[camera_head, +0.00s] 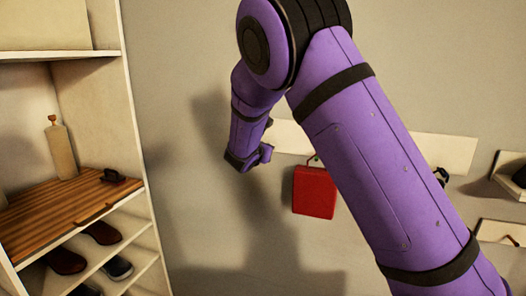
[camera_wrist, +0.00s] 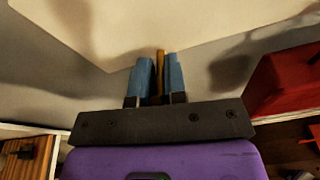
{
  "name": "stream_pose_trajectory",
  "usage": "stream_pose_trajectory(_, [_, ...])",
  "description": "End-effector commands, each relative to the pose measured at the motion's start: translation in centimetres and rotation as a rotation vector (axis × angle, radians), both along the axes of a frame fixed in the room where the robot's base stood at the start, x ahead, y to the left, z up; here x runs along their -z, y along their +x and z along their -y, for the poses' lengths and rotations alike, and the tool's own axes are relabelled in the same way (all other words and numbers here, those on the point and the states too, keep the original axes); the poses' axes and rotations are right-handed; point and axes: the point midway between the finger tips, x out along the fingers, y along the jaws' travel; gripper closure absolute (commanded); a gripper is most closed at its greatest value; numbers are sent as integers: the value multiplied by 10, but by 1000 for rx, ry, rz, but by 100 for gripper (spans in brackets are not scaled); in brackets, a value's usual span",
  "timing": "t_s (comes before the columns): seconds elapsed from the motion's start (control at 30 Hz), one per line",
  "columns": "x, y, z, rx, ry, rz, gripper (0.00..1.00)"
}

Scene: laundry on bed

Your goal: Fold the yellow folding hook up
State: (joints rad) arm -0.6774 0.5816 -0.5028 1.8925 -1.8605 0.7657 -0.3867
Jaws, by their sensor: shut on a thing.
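The yellow folding hook (camera_wrist: 160,60) shows in the wrist view as a narrow yellow-brown strip at the lower edge of the pale board. My gripper (camera_wrist: 158,76) has its two blue fingers on either side of the hook, shut on it. The hook's tilt is hard to judge from this view. In the head view, my purple wrist is at the left end of the pale wall board (camera_head: 292,137). The hook and fingertips cannot be made out there.
A red bag (camera_head: 314,192) hangs from the board to the right of my wrist. A shelf unit (camera_head: 135,120) with a bottle (camera_head: 60,150) and several shoes stands at left. Small wall shelves (camera_head: 508,234) are at right. My arm hides part of the board.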

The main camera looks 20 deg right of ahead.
Motion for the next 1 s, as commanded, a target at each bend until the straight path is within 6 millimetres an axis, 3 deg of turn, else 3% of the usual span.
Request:
stream_pose_trajectory(0.6, [-16,6,7,4,261,-351,100])
stream_pose_trajectory(1.0, [-19,9,9,4,343,-469,100])
